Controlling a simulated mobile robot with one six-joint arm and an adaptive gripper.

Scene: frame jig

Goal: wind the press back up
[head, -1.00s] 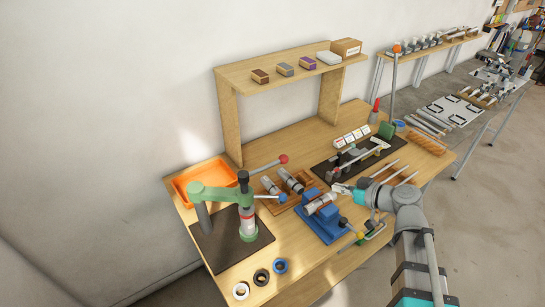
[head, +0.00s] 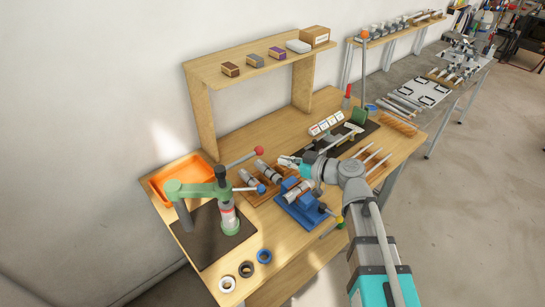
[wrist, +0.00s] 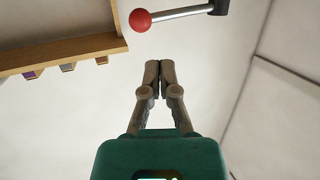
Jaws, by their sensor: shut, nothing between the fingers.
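The green press (head: 190,190) stands on a dark mat at the left end of the bench. Two lever arms come from its black hub (head: 220,172). A red and white cylinder (head: 228,218) sits under the press head. My gripper (head: 283,160) is shut and empty, a little right of the red ball. In the wrist view its fingertips (wrist: 152,64) are together, and the red ball (wrist: 140,20) shows beyond them, apart.
A blue fixture (head: 302,212) holding a cylinder stands below my gripper. A wooden rack (head: 263,196) with cylinders lies between it and the press. An orange tray (head: 158,186) is behind the press. The raised shelf (head: 235,75) spans the back. Rings lie at the front.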

